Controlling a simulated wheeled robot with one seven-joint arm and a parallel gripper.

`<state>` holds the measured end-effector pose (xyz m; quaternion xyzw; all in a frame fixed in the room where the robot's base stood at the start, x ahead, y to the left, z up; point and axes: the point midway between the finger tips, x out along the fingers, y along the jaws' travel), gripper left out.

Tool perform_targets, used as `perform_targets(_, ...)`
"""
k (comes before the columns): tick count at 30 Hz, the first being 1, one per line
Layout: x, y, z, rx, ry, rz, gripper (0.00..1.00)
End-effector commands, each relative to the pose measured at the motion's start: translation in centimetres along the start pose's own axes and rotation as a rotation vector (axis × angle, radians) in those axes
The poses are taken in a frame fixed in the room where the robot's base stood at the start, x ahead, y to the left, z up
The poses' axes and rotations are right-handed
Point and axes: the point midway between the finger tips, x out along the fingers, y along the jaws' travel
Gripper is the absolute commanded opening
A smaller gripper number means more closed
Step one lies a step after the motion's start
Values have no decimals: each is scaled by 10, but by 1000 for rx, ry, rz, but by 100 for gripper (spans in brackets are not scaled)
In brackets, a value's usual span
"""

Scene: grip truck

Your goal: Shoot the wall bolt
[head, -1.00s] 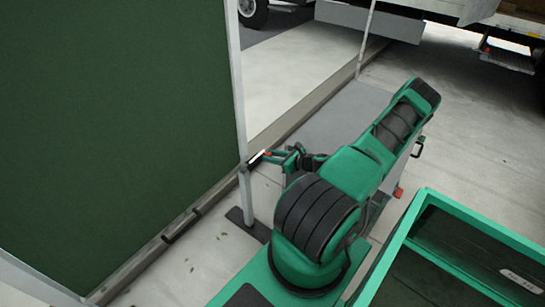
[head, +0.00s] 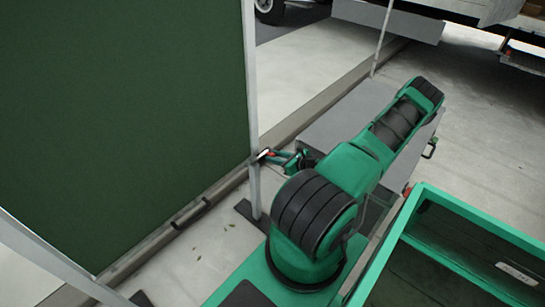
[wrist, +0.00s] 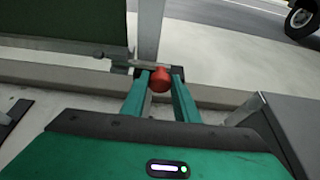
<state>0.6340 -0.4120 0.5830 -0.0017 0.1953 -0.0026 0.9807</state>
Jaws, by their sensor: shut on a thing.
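The wall bolt has a red knob (wrist: 161,80) and a thin grey rod (wrist: 149,64) lying across the foot of a pale upright post (wrist: 150,30) in the wrist view. My gripper (wrist: 160,82) has its two green fingers on either side of the red knob, shut on it. In the head view my gripper (head: 272,157) is beside the post (head: 251,100), and the bolt is small and partly hidden there. How far the rod reaches past the post is hard to tell.
A tall green panel (head: 120,100) stands left of the post. A grey box (head: 345,125) stands beyond my arm. A low kerb (head: 300,115) runs behind the post. Parked trucks (head: 450,12) stand at the back. Open concrete floor lies at the right.

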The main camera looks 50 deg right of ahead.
Motion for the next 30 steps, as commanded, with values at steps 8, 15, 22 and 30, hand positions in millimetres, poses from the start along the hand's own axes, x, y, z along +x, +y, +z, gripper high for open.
perform_targets(8,0,5,-1,5,1,10,45)
perform_targets(15,-2,3,-1,4,1,6,45)
perform_targets(22,-30,1,-1,6,3,2,45)
perform_targets(30,-80,2,-1,5,3,5,45)
